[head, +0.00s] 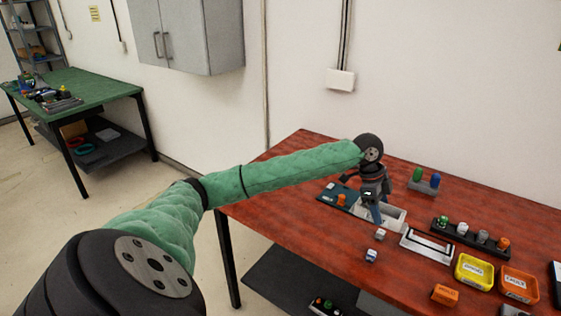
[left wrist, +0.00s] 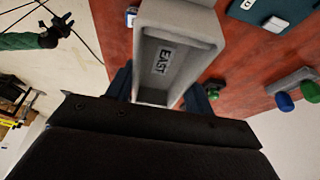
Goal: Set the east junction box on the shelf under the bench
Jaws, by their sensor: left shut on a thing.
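The east junction box (head: 393,216) is a pale grey open box at the bench's middle in the head view. In the left wrist view the box (left wrist: 190,72) shows its inside with an EAST label. My left gripper (head: 377,212) points down and is shut on the box, a finger on either side (left wrist: 160,92). I cannot tell whether the box touches the bench top. The shelf (head: 285,282) under the red bench (head: 290,185) is a dark board, partly hidden by the bench top. A green sleeve with a black end, perhaps my right gripper (left wrist: 55,34), shows small in the left wrist view.
A teal mat (head: 328,194), small plugs (head: 380,235), a white frame (head: 427,246), a rack of coloured knobs (head: 470,236), yellow (head: 474,271) and orange (head: 519,284) trays share the bench. A dark strip (head: 324,307) lies on the shelf, whose left part looks clear.

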